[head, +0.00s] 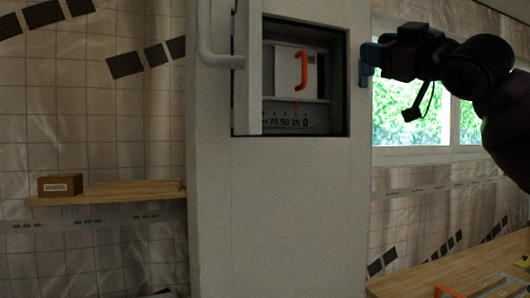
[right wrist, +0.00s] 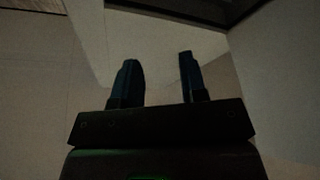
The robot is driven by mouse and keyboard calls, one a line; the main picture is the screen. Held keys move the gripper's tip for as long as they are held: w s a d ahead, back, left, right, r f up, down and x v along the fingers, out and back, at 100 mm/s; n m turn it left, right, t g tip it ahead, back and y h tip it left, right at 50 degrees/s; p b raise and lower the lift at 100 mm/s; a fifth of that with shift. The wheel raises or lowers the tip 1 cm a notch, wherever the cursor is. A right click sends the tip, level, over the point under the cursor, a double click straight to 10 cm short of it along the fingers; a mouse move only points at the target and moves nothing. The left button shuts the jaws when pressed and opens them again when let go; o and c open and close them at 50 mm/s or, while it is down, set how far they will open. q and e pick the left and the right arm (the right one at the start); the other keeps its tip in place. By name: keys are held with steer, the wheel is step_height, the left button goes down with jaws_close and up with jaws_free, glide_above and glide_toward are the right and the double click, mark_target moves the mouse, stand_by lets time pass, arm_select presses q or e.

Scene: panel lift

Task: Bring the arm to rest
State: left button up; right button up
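My right gripper (head: 368,58) is at the right of the white cabinet column, beside the right edge of its opening. In the right wrist view its two blue fingers (right wrist: 157,80) stand apart with nothing between them. A pale wall surface lies beyond the fingertips. Inside the opening a light panel (head: 290,72) with an orange handle (head: 301,70) stands above a scale marked 75, 50, 25, 0. A small red pointer is near 25. My left gripper is not in either view.
A wooden shelf (head: 130,190) with a brown box (head: 60,186) is at the left. A wooden table (head: 460,268) is at the lower right.

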steer(key=w+f+h, duration=0.1)
steer(key=w+f, duration=0.3)
steer(key=f, duration=0.8)
steer(key=w+f+h, duration=0.1)
steer(key=w+f, duration=0.2)
steer(key=f, duration=1)
steer(key=s+d+f+m+h, duration=0.1)
steer(key=s+f+m+h, duration=0.1)
steer(key=f, duration=1)
steer(key=s+d+f+m+h, duration=0.1)
steer(key=d+f+m+h, duration=0.1)
steer(key=f, duration=1)
steer(key=s+d+f+m+g+h, duration=0.1)
steer(key=s+f+m+g+h, duration=0.1)
steer(key=s+f, duration=0.65)
steer(key=s+d+f+m+g+h, duration=0.15)
steer(key=s+f, duration=0.25)
steer(key=f, duration=1)
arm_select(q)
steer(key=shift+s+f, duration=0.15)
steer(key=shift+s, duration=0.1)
arm_select(e)
steer(key=s+d+f+m+g+h, duration=0.1)
steer(key=s+f+m+g, duration=0.3)
steer(key=s+f, duration=1)
steer(key=s+h, duration=0.1)
steer(key=s, duration=0.3)
steer(key=shift+d, duration=0.3)
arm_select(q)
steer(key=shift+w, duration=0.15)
